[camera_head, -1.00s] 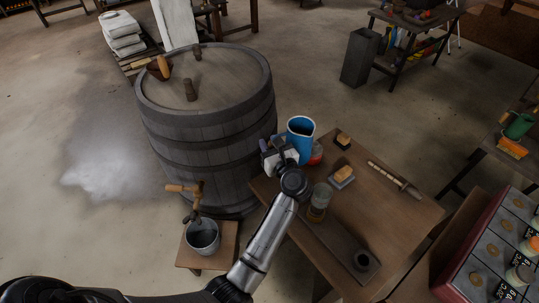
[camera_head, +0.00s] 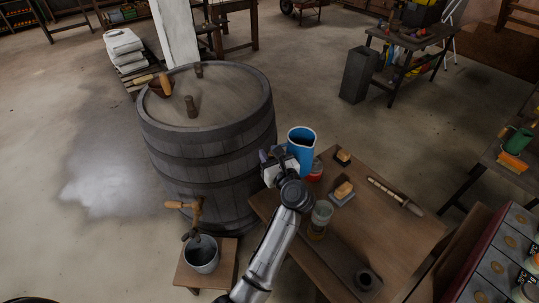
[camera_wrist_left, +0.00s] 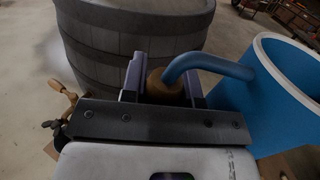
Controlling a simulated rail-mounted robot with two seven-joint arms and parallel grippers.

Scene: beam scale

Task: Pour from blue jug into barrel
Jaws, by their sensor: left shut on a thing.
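The blue jug (camera_head: 300,148) is upright with its open mouth up, at the back left corner of the wooden table. My left gripper (camera_head: 275,163) is shut on its handle. In the left wrist view the jug (camera_wrist_left: 270,100) is at the right, and its curved handle (camera_wrist_left: 205,64) runs to my left gripper (camera_wrist_left: 165,90). A tan rounded piece shows between the fingers. I cannot tell whether the jug's base touches the table. The barrel (camera_head: 208,140) stands upright to the left of the jug. It also shows in the left wrist view (camera_wrist_left: 135,35). My right gripper is not in view.
A wooden tap (camera_head: 185,206) sticks out above a bucket (camera_head: 201,256). The table (camera_head: 385,235) holds a glass jar (camera_head: 320,220), a red can (camera_head: 316,171), a sponge (camera_head: 344,190) and a brush-like tool (camera_head: 395,195).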

